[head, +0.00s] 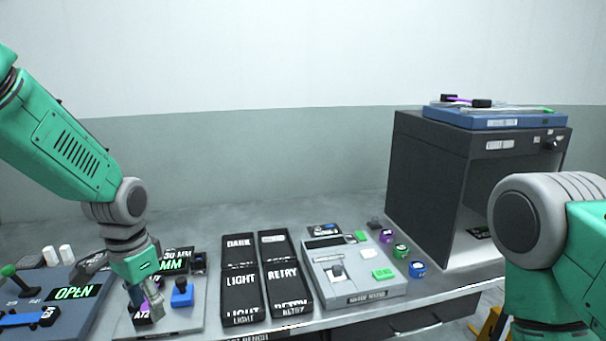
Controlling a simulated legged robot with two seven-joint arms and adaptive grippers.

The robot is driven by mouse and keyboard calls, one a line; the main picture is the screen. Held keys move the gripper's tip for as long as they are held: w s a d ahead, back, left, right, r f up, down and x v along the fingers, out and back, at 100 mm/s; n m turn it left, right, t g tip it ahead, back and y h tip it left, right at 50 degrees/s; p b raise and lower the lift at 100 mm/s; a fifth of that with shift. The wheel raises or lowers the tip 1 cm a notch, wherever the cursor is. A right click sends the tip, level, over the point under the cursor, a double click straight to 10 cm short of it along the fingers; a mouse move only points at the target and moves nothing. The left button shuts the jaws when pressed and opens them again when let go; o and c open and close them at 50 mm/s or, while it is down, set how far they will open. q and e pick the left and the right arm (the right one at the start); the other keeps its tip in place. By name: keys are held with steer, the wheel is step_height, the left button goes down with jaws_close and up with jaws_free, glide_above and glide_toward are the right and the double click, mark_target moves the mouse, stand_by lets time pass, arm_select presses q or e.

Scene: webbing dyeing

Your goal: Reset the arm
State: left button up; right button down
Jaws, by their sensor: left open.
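My left arm reaches in from the left, and its gripper (147,302) points down over a light panel (190,318) on the bench. The gripper is open, with its fingertips beside a blue knob-like block (182,293) and close to a dark piece labelled like "A72" (142,318). I cannot tell whether the fingers touch that piece. My right arm shows at the right edge; its gripper is out of view below the frame.
Black trays (241,279) marked DARK, LIGHT and RETRY stand mid-bench. A grey device (352,290) is right of them, then small coloured pots (401,251) and a large dark open-fronted cabinet (430,190). A blue-grey panel (75,318) reading OPEN is at left.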

arm_select(q)
steer(key=s+f+n+b, duration=0.1)
steer(key=s+f, duration=0.4)
steer(key=f, duration=0.2)
steer(key=s+d+f+n+b, duration=0.1)
steer(key=s+f, duration=0.3)
steer(key=f, duration=0.4)
steer(key=s+f+n+b, duration=0.1)
steer(key=s+f, duration=0.4)
steer(key=f, duration=0.2)
steer(key=s+f+n+b, duration=0.1)
steer(key=s+f, duration=0.3)
steer(key=s, duration=0.4)
steer(key=s+f+n+b, duration=0.1)
steer(key=s+f, duration=0.3)
steer(key=s, duration=0.3)
steer(key=shift+s+a+f+t+b, duration=0.15)
steer(key=shift+s+a+t+b, duration=0.15)
steer(key=shift+s+a+b, duration=0.1)
steer(key=shift+w, duration=0.15)
